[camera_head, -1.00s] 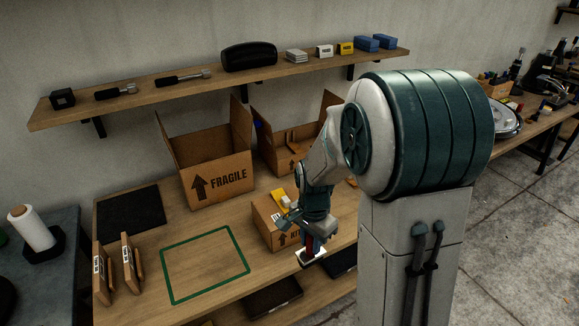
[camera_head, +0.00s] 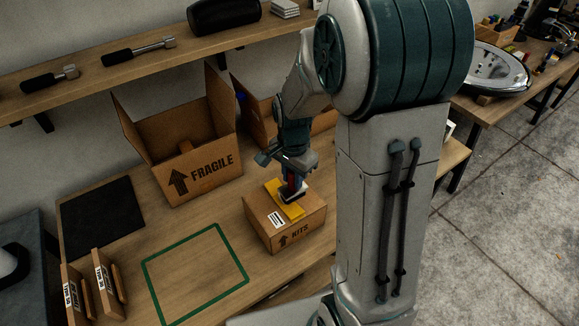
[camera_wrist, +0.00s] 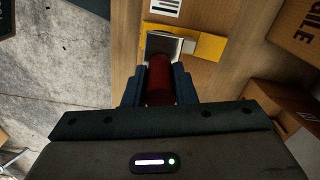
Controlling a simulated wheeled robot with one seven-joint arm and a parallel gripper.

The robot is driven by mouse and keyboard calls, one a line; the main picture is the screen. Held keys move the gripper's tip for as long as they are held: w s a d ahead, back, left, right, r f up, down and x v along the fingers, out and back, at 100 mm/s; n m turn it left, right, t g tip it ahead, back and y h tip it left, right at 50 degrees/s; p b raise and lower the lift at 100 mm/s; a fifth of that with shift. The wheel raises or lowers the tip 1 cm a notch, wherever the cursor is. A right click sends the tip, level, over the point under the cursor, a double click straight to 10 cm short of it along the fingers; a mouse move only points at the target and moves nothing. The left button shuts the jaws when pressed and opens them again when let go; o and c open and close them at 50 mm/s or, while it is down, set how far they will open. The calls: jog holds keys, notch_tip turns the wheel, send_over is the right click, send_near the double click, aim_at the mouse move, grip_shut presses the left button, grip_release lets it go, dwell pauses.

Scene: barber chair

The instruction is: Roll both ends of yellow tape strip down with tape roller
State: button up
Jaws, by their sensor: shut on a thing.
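The closed cardboard kits box (camera_head: 283,236) stands on the workbench with a white label on top. The yellow tape strip (camera_head: 274,188) lies across its top; it also shows in the wrist view (camera_wrist: 208,46). My gripper (camera_head: 292,178) is shut on the red handle of the tape roller (camera_wrist: 159,78), seen from above in the wrist view. The roller's pale and dark head (camera_wrist: 165,44) is over the strip's end nearer the bench front and hides part of it. I cannot tell whether the head presses on the tape.
An open FRAGILE box (camera_head: 208,172) stands behind to the left, with another open box (camera_head: 257,122) behind the kits box. A green outlined square (camera_head: 196,272) on the bench is empty. A black mat (camera_head: 103,215) and small upright packages (camera_head: 104,285) are at left.

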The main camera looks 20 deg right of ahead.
aim_at(292, 189)
jog(key=shift+s, duration=0.1)
jog(key=shift+f, duration=0.1)
jog(key=shift+f+b, duration=0.25)
jog(key=shift+b, duration=0.1)
jog(key=shift+f+b, duration=1.8)
jog(key=shift+f, duration=0.45)
jog(key=shift+f+b, duration=0.4)
jog(key=shift+f, duration=0.05)
jog(key=shift+r, duration=0.1)
notch_tip(292, 189, up, 6)
jog(key=p, duration=0.4)
jog(key=shift+p, duration=0.35)
jog(key=shift+f, duration=0.2)
